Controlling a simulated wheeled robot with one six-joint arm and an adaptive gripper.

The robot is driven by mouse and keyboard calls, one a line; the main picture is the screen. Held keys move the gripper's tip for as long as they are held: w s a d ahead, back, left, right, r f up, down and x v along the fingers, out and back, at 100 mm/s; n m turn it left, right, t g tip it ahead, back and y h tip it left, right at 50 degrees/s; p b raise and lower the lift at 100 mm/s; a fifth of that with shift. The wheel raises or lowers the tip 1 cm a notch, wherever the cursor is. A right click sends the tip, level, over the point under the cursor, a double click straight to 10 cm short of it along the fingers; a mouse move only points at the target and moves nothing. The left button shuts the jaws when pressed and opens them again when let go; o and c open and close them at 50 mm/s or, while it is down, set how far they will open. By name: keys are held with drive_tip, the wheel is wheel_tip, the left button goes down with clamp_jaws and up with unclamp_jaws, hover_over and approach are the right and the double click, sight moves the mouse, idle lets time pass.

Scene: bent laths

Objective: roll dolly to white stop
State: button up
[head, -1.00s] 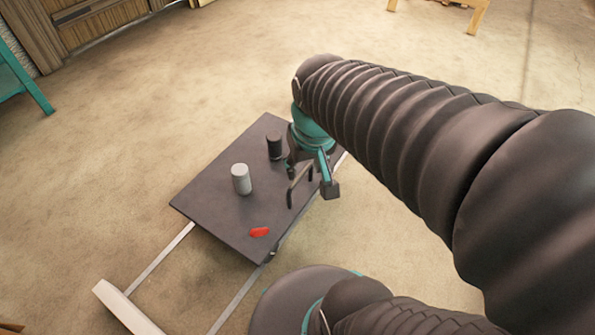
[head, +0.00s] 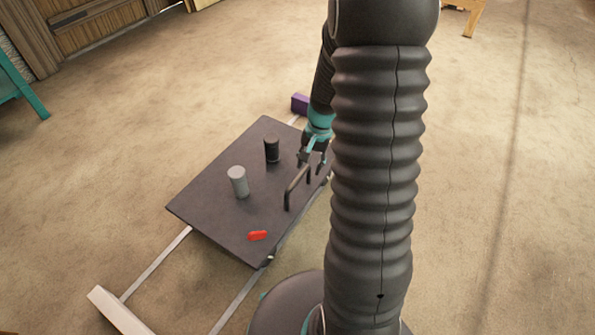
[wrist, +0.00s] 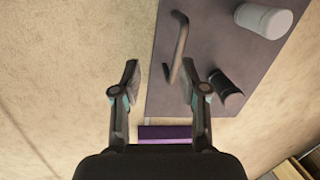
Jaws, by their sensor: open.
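The dolly (head: 215,215) is a flat dark platform on two pale rails, with a dark upright handle (head: 287,195) along its right edge. The white stop (head: 118,310) lies across the rails' near left end, apart from the dolly. My gripper (head: 312,157) is open and empty, just beyond the handle's far end. In the wrist view the open fingers (wrist: 160,82) have the handle (wrist: 181,45) ahead, nearer the right finger. My arm hides part of the dolly's right side.
A grey cylinder (head: 238,182), a black cylinder (head: 272,150) and a red piece (head: 257,235) are on the dolly. A purple block (head: 300,103) stands at the rails' far end. Carpet is clear to the left. A teal stand (head: 22,88) is at far left.

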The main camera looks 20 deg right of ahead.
drive_tip(key=m+t, duration=0.1)
drive_tip(key=m, duration=0.1)
hover_over(299, 177)
drive_tip(key=s+d, duration=0.2)
drive_tip(key=shift+h, duration=0.3)
drive_tip(key=f, duration=0.4)
drive_tip(key=w+a+f+b, duration=0.1)
drive_tip(key=f, duration=0.3)
drive_tip(key=w+f+b, duration=0.1)
drive_tip(key=f, duration=0.4)
drive_tip(key=shift+a, duration=0.4)
drive_tip(key=shift+c, duration=0.2)
clamp_jaws()
